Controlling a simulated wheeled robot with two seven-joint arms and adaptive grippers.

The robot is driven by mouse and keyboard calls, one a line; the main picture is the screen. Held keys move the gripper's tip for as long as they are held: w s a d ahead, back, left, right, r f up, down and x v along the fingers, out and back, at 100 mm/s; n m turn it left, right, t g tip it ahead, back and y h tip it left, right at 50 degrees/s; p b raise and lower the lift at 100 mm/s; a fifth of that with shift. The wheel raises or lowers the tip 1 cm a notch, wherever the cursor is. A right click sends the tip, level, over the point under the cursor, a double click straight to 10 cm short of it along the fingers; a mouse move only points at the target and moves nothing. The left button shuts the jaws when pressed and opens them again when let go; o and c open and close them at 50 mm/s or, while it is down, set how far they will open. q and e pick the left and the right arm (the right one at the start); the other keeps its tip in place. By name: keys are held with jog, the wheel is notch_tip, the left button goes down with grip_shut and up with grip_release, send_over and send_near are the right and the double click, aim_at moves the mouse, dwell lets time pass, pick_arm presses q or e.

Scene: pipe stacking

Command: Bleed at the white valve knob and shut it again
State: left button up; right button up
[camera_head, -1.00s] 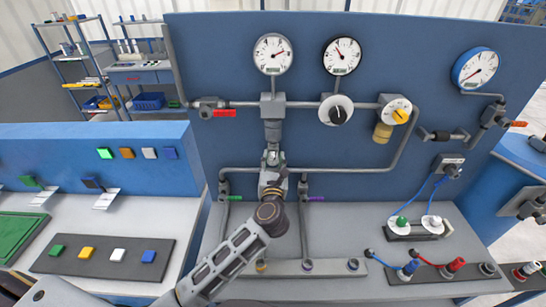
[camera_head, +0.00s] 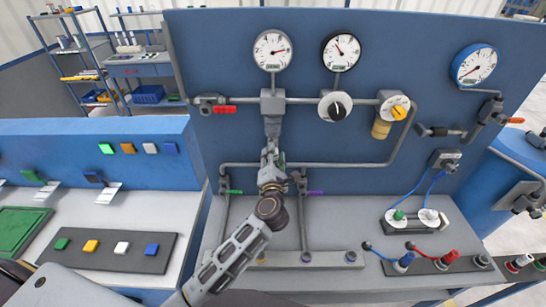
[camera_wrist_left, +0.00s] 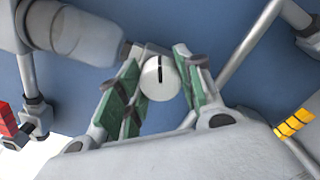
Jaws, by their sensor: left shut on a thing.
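The white valve knob (camera_wrist_left: 160,78) is round with a black line across its face. In the left wrist view it sits between the green pads of my left gripper (camera_wrist_left: 156,88), and the line stands nearly upright. In the head view my left gripper (camera_head: 271,155) reaches up to the valve under the vertical grey fitting (camera_head: 272,103), and hides the knob. My left gripper is shut on the knob. The left white gauge (camera_head: 272,50) is above; its needle points to the right. My right gripper is not in view.
A red-handled valve (camera_head: 224,109) is left of the fitting. A black-and-white knob (camera_head: 335,106) and a yellow-marked dial (camera_head: 396,107) are on the right. Green (camera_head: 234,192) and purple (camera_head: 315,193) handles flank my gripper low down. Pipes run close around it.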

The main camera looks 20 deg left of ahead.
pick_arm(q)
jog(key=m, duration=0.4)
jog(key=shift+m, duration=0.3)
dwell(0.4)
jog(key=o, duration=1)
jog(key=shift+o, duration=0.2)
jog(key=v, duration=1.2)
dwell(0.5)
